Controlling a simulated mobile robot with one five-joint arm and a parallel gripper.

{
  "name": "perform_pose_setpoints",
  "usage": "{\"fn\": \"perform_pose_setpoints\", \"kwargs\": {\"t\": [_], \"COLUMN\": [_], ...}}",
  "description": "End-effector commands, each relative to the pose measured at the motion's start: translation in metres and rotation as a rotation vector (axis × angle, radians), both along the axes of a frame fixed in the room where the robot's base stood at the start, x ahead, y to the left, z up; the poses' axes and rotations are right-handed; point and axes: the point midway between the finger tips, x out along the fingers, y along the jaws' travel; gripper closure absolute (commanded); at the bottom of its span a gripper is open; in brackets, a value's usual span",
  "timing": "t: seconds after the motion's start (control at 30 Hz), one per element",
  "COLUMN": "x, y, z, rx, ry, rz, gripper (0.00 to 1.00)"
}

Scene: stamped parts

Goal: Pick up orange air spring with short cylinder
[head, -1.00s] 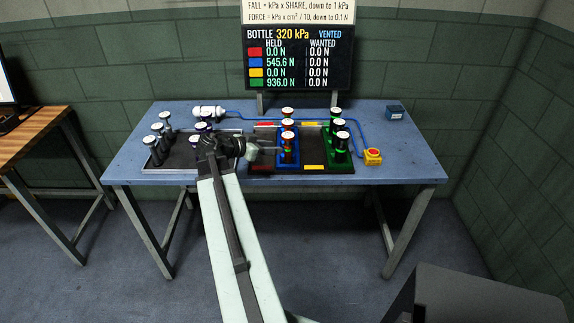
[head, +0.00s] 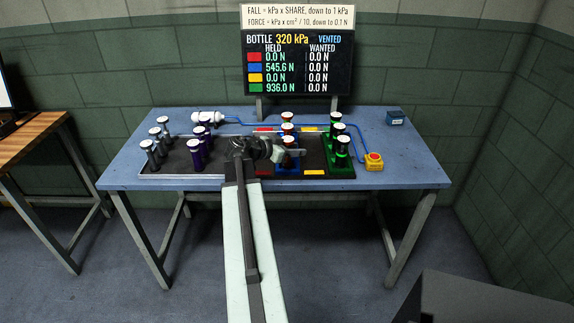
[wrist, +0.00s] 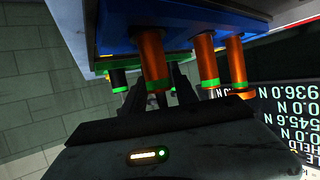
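Several orange air springs with white tops stand in a column on the blue pad (head: 287,166). The back one (head: 287,118) and the middle one (head: 288,130) show in the head view; the front one (head: 289,142) is partly hidden by my gripper (head: 286,153). In the wrist view, orange cylinders with green bands hang from the top of the picture, the nearest orange air spring (wrist: 153,60) close to my gripper (wrist: 160,92). My dark fingers look apart, with that cylinder near the gap. I cannot tell which spring has the short cylinder.
Dark springs with green bands (head: 342,146) stand on the green pad (head: 340,171) at the right. A left tray (head: 180,173) holds several grey (head: 150,150) and purple springs (head: 195,152).

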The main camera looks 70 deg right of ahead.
Motion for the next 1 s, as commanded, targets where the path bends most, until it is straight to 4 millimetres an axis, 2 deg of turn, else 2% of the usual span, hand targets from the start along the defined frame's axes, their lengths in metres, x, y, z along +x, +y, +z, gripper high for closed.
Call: {"fn": "perform_pose_setpoints", "kwargs": {"t": [0.1,0.13,0.23,0.27,0.63,0.97,1.0], "x": [0.001,0.001,0.001,0.001,0.002,0.008,0.008], "y": [0.001,0.001,0.001,0.001,0.001,0.004,0.011], "z": [0.001,0.001,0.001,0.001,0.005,0.044,0.041], "rx": [0.0,0.0,0.0,0.0,0.0,0.0,0.001], "ry": [0.0,0.0,0.0,0.0,0.0,0.0,0.001], "rz": [0.001,0.001,0.001,0.001,0.003,0.012,0.013], "gripper": [0.65,0.71,0.98,1.0,1.0,1.0,1.0]}}
